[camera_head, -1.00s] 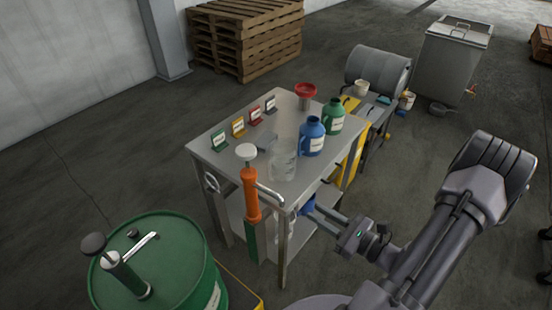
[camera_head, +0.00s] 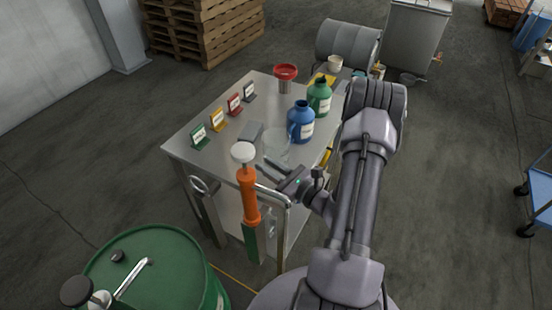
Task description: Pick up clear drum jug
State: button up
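The clear drum jug (camera_head: 278,146) stands upright on the steel table (camera_head: 215,124), near its front right edge. It is transparent, so its outline is faint. My gripper (camera_head: 263,164) reaches in from the right, just in front of the jug's lower part. Its two fingers point left and are apart, with nothing seen held between them. I cannot tell whether a finger touches the jug.
A blue jug (camera_head: 301,124) and a green jug (camera_head: 319,98) stand behind the clear one. An orange pump with a white knob (camera_head: 248,194) is close at the left. A red funnel (camera_head: 286,73) and several small coloured signs stand farther back.

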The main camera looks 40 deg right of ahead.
jog(key=w, duration=0.4)
jog(key=shift+w+a+b, duration=0.3)
jog(key=shift+w+a, duration=0.1)
grip_shut()
dwell(0.9)
